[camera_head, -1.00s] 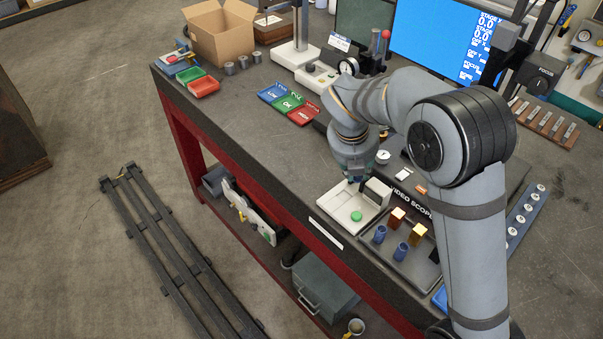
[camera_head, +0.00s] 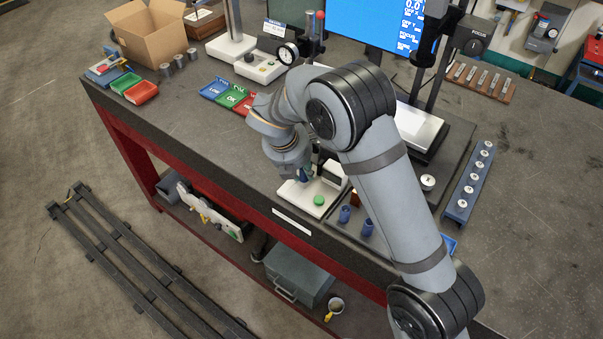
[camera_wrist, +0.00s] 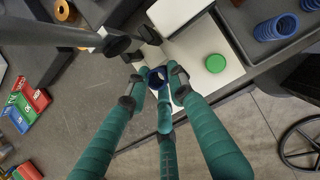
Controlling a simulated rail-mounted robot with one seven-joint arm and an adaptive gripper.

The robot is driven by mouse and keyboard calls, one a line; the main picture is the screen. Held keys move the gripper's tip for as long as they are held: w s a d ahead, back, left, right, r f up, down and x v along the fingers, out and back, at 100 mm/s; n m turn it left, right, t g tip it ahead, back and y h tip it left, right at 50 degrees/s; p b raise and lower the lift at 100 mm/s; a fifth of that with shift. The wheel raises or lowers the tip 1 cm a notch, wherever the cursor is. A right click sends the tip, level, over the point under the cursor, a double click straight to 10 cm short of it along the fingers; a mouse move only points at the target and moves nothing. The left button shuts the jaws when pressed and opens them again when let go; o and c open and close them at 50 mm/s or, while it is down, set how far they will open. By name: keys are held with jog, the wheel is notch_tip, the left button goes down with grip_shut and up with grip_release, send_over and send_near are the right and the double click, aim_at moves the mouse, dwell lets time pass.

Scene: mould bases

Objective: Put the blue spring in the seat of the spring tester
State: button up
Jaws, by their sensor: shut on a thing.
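My gripper (camera_wrist: 157,82) has teal fingers and is shut on a blue spring (camera_wrist: 158,74), seen end-on as a dark blue ring. A white unit with a round green button (camera_wrist: 215,63) and a raised white block lies under and beside the fingers; I take it as the spring tester (camera_head: 300,204). In the head view my gripper (camera_head: 304,174) is at the left of this unit, next to the block. The fingers hide the seat, and I cannot tell whether the spring touches the unit.
More blue springs (camera_head: 345,214) stand on a dark tray to the right; one shows in the wrist view (camera_wrist: 277,27). Coloured trays (camera_head: 232,97) lie left. A dial gauge stand (camera_head: 262,66) and a monitor (camera_head: 370,22) stand behind. The bench front edge is close.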

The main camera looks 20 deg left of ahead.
jog(key=shift+a+f, duration=0.1)
jog(key=shift+f, duration=0.7)
jog(key=shift+f, duration=0.15)
jog(key=o, duration=0.7)
jog(key=shift+r, duration=0.5)
jog(key=v, duration=1.1)
jog(key=shift+s+r, duration=0.2)
